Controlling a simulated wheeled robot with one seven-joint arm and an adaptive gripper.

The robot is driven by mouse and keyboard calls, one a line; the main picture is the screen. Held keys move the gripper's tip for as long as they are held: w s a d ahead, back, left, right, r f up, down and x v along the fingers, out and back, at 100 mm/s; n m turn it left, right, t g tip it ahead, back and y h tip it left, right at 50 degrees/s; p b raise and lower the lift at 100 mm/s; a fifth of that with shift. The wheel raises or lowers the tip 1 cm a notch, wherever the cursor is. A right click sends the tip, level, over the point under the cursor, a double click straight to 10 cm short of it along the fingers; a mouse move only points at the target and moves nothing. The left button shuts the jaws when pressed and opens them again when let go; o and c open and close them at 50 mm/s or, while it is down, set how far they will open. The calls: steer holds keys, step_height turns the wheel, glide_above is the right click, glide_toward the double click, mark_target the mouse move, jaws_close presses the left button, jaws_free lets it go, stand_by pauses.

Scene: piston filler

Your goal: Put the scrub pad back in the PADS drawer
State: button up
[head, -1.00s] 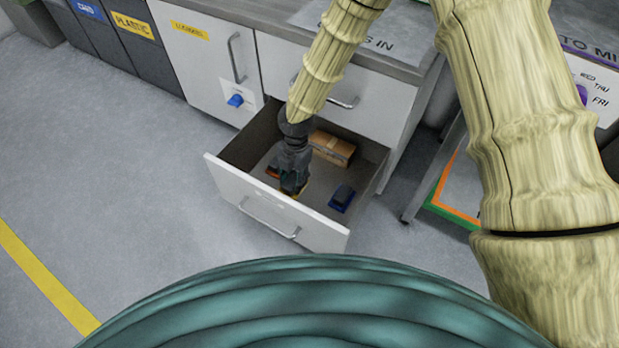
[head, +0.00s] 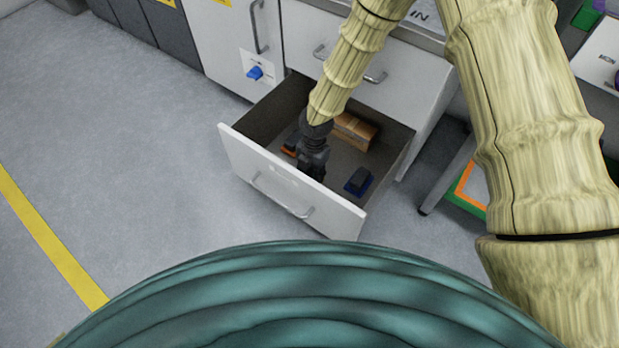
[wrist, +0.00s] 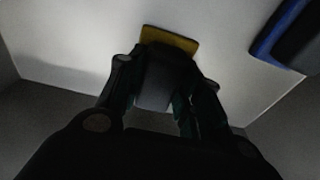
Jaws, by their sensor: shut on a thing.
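The scrub pad shows in the wrist view as a yellow pad (wrist: 170,39) with a dark grey block (wrist: 163,84) between my fingers. My gripper (wrist: 160,95) is shut on that block. In the head view my gripper (head: 316,174) points down inside the open drawer (head: 291,183), close behind its front panel. The held pad is hidden there by the gripper and the panel. The label on the drawer front is too small to read. Whether the pad touches the drawer floor, I cannot tell.
In the drawer, a blue pad with a dark top (head: 358,181) lies right of my gripper, an orange item (head: 289,151) left of it, and a brown box (head: 355,130) behind. Drawer floor between these is bare.

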stand_by(0.3)
steer(key=o, duration=0.9)
steer(key=r+p, duration=0.2)
steer(key=r, duration=0.2)
steer(key=r+p, duration=0.1)
steer(key=r, duration=0.3)
steer(key=w+d+r+p, duration=0.1)
steer(key=r+p, duration=0.1)
steer(key=r, duration=0.2)
steer(key=shift+w+p, duration=0.1)
steer(key=shift+p, duration=0.25)
